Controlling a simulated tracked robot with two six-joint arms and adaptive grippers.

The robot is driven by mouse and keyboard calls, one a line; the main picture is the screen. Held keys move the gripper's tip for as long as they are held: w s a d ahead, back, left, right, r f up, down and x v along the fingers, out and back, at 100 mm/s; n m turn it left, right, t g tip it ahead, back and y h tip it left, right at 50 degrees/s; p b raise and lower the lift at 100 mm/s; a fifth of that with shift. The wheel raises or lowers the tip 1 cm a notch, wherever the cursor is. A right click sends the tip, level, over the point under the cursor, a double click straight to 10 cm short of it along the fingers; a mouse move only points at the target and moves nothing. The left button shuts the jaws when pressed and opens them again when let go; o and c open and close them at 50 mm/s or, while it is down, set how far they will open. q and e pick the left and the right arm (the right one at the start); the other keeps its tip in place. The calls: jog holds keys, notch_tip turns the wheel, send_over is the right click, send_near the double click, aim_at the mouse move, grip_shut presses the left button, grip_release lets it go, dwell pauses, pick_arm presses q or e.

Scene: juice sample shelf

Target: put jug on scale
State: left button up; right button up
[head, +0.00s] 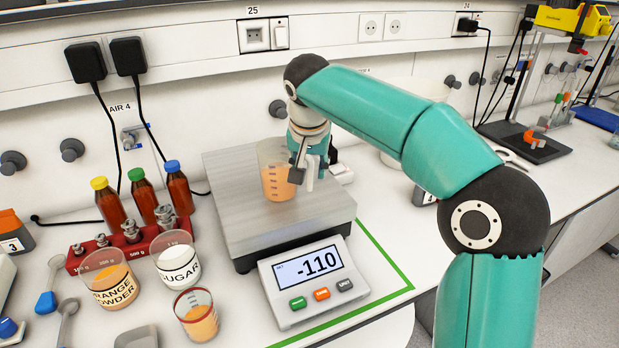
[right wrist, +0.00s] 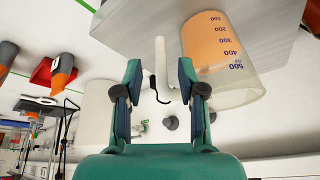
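The jug (head: 275,178), clear with orange juice in it, appears to stand upright on the scale's metal plate (head: 235,225). My left gripper is not in view.
Left of the scale are a red weight block (head: 130,243), capped bottles (head: 142,197), an orange powder cup (head: 111,284), a sugar cup (head: 176,262) and a small red-rimmed beaker (head: 197,318). A pale cylinder (head: 402,100) stands behind my right arm.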

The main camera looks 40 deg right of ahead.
jog(key=v, duration=0.5)
jog(key=shift+s+a+r, duration=0.1)
jog(key=shift+r, duration=0.25)
